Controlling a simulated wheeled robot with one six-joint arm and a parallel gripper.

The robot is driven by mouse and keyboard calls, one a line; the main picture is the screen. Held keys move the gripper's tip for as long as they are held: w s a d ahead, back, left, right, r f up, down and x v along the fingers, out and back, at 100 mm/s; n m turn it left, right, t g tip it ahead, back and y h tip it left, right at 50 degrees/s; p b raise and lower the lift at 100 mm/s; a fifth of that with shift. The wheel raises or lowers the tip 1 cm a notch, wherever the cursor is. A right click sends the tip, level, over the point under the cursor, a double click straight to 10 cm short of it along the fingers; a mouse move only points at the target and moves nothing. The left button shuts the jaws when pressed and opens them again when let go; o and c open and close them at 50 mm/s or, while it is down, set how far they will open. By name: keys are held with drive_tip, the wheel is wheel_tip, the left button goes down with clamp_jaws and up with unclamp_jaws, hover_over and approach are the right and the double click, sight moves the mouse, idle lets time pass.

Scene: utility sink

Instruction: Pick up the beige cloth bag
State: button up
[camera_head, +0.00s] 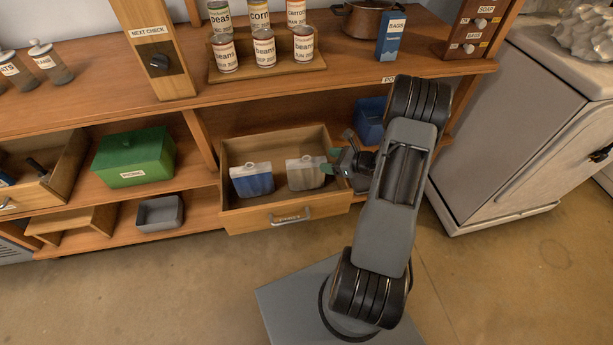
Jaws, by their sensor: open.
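The beige cloth bag (306,173) stands in the right part of an open wooden drawer (245,218) in the lower shelving. A blue bag (252,180) stands to its left in the same drawer, with a small gap between them. My gripper (337,160) is open at the right side of the drawer, just right of the beige bag. Its fingers point left toward the bag, and one finger overlaps the bag's right edge in the picture. I cannot tell whether it touches the bag. My arm hides the area right of the drawer.
The wooden counter (330,92) overhangs the drawer, with several cans and a blue box (391,38) on it. A green box (134,157) and a grey bin (160,213) sit on shelves to the left. A blue bin (369,120) is behind my arm. The floor in front is clear.

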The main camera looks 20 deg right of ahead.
sight(311, 159)
drive_tip(key=shift+x, duration=3.55)
drive_tip(key=shift+r, duration=0.1)
drive_tip(key=shift+s, duration=0.1)
clamp_jaws()
